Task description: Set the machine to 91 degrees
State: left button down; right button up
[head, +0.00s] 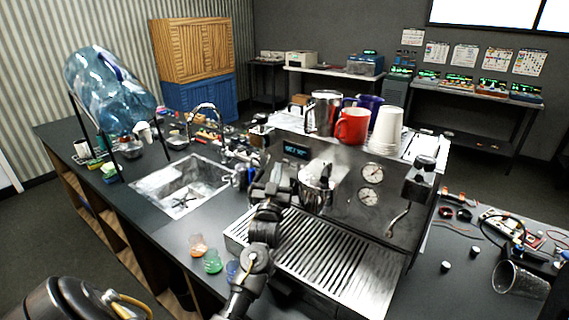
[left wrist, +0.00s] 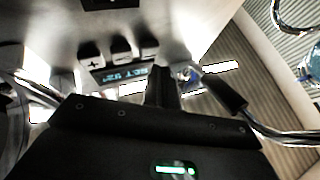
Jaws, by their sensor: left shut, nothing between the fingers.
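The espresso machine (head: 335,165) stands on the dark counter. Its small lit display (head: 295,152) is on the upper left of the front. In the left wrist view the display (left wrist: 128,76) shows "SET" and a number that looks like 92, though the last digit is not sharp. A row of small buttons sits by the display, with a plus button (left wrist: 95,64), a middle button (left wrist: 121,47) and a third button (left wrist: 149,46). My left gripper (head: 277,183) is shut and empty, close below the display. Its fingertips (left wrist: 161,72) are near the third button; I cannot tell whether they touch it.
A portafilter handle (left wrist: 224,93) is close to the gripper. The drip tray (head: 310,255) lies below. A steel jug (head: 316,185) stands at the front. A red mug (head: 352,127) and paper cups (head: 387,130) stand on top. The sink (head: 185,187) is to the left.

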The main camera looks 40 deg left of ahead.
pick_arm(q)
jog(key=shift+s+p, duration=1.2)
jog(key=shift+s, duration=1.3)
dwell(0.8)
jog(key=s+p, duration=0.4)
jog(key=p, duration=0.1)
jog(key=shift+w, duration=0.2)
